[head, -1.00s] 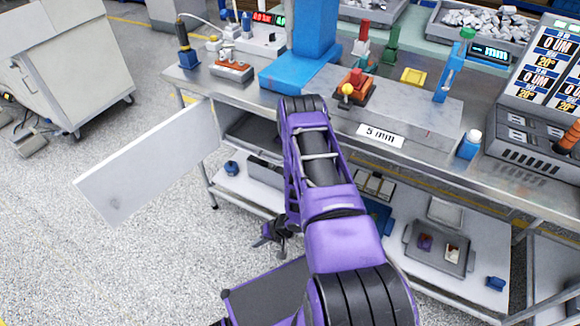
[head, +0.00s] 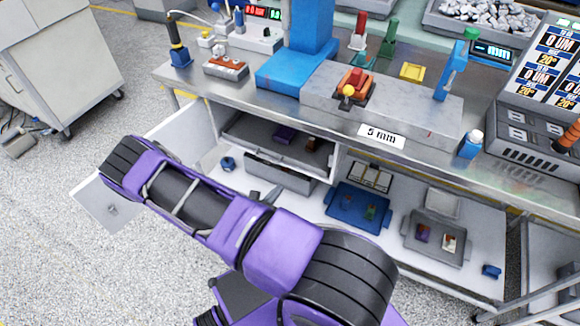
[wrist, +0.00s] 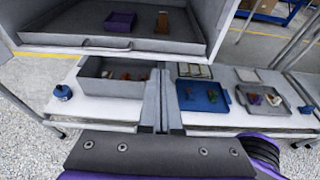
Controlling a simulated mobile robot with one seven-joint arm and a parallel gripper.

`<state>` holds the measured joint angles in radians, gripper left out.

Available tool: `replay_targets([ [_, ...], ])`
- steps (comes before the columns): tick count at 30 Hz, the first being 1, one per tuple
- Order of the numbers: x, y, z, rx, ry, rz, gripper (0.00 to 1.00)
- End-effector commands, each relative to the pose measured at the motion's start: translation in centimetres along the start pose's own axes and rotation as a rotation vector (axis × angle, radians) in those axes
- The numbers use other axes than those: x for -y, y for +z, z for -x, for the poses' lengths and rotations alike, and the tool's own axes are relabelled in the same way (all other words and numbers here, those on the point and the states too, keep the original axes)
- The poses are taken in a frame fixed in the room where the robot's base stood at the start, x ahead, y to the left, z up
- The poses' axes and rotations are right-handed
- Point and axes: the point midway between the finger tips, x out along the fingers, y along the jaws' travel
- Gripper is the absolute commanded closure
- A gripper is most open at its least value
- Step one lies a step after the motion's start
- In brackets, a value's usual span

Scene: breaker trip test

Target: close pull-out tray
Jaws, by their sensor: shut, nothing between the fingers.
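The pull-out tray (head: 248,130) is a shallow dark grey tray in the open cabinet under the bench top. In the wrist view the tray (wrist: 60,32) fills the upper left, with a bar handle (wrist: 92,47) along its front. A purple box (wrist: 120,21) and a brown-orange item (wrist: 162,22) stand in it. My gripper (wrist: 161,75) is shut and empty, its fingers together below and to the right of the tray's front, apart from the handle in the picture. In the head view my arm hides most of the gripper. How far the tray is out is hard to tell.
A white door (head: 95,205) stands open at the left, partly behind my arm. On the lower shelf are a grey bin (wrist: 110,87), a blue tray (wrist: 203,97), a grey tray (wrist: 266,103) and a small blue item (wrist: 62,92).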

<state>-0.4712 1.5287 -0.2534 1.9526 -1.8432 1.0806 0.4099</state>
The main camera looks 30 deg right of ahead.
Motion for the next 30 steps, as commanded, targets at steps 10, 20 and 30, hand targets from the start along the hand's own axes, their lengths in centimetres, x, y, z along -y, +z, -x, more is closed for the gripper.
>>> replay_targets([
  [10,0.3,-0.4,-5.0,-0.004,-0.001,0.007,1.0],
  [20,0.2,0.1,-11.5,-0.005,-0.001,0.003,1.0],
  [30,0.2,0.8,-13.8,-0.007,0.001,0.005,1.0],
])
